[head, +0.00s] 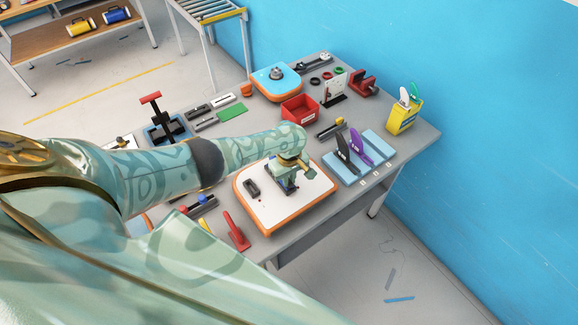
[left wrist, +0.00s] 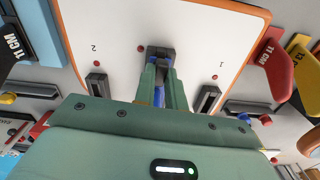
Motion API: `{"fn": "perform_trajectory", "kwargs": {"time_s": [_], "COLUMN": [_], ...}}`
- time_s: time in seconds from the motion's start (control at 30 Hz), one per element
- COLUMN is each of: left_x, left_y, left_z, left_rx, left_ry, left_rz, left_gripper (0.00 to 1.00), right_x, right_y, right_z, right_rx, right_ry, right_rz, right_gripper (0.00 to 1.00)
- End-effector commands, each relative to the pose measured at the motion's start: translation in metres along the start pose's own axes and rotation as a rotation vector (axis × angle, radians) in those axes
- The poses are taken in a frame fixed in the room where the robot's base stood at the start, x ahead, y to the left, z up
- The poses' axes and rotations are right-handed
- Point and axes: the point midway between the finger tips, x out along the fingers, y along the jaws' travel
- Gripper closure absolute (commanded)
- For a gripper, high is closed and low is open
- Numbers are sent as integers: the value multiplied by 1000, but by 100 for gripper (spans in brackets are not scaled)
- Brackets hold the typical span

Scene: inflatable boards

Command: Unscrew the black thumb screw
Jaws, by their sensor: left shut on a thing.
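The white board with an orange rim (head: 262,221) lies on the grey table; its white top (left wrist: 118,40) fills much of the left wrist view. My left gripper (head: 288,184) points down over the board. In the left wrist view its fingers (left wrist: 160,88) are closed together at the dark middle fin box (left wrist: 160,51). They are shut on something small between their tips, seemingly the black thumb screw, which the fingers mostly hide. Black side boxes (left wrist: 97,83) and (left wrist: 207,99) stand left and right of the fingers. My right gripper is not in view.
A blue rack with black and purple fins (head: 359,148) stands close right of the board. A red bin (head: 300,109) and an orange-rimmed blue board (head: 277,84) lie behind. A yellow box (head: 404,116) stands at the right.

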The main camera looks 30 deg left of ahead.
Motion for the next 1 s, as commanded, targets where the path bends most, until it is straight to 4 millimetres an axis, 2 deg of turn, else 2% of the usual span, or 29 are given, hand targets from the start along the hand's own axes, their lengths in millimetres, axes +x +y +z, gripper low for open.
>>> {"fn": "perform_trajectory", "kwargs": {"time_s": [0.4, 0.8, 1.0], "left_x": [2, 2, 3], "left_y": [-2, -3, -3], "left_z": [0, 1, 1], "left_rx": [-32, -312, -325], "left_ry": [0, -1, -1], "left_rz": [-6, -7, -7], "left_gripper": [100, 100, 100], "right_x": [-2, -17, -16], "right_y": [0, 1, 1], "right_z": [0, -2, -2], "right_rx": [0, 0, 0], "right_ry": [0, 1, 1], "right_rz": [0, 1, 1], "right_gripper": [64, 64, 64]}}
